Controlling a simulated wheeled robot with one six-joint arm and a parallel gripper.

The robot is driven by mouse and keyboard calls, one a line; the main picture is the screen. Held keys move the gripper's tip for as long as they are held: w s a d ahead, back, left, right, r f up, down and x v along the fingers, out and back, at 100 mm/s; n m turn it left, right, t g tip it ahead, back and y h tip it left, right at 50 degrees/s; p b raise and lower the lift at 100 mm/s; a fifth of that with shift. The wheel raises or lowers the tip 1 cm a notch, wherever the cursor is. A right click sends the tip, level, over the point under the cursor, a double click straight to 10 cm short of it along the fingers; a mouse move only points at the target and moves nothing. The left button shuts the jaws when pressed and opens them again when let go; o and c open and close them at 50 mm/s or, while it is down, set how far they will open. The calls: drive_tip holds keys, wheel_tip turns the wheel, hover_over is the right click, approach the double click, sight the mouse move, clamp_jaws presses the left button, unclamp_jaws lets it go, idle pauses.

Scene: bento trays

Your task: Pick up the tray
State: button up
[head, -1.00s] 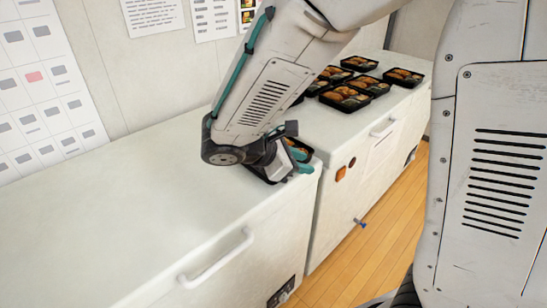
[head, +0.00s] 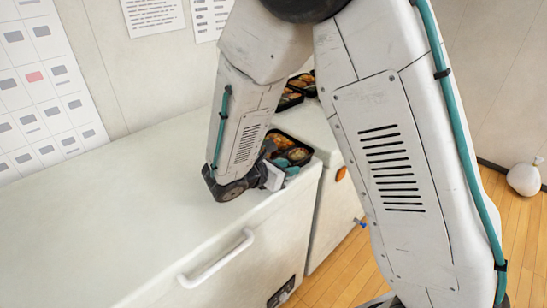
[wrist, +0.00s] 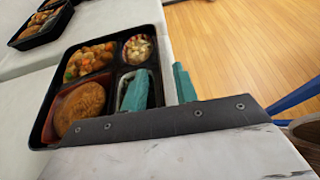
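A black bento tray (head: 313,151) with several food compartments sits on the near white chest, at its right end. The wrist view shows the same tray (wrist: 62,62) with a fried patty, vegetables and salad. My gripper (wrist: 164,88) is at the tray's right wall in the wrist view, its two teal fingertips apart. One fingertip is over a compartment inside the tray, the other outside the rim above the white top. A gap shows between them, and I cannot tell whether either touches the wall. In the head view my gripper (head: 279,181) is low at the tray's near side.
Several other bento trays (head: 290,98) stand on the farther chest, partly hidden by my arm; one shows in the wrist view (wrist: 42,27). The near chest top (head: 110,215) is clear to the left. Its front has a handle (head: 217,258).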

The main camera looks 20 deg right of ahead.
drive_tip(key=shift+d+f, duration=0.1)
drive_tip(key=shift+d, duration=0.1)
drive_tip(key=shift+w, duration=0.1)
clamp_jaws()
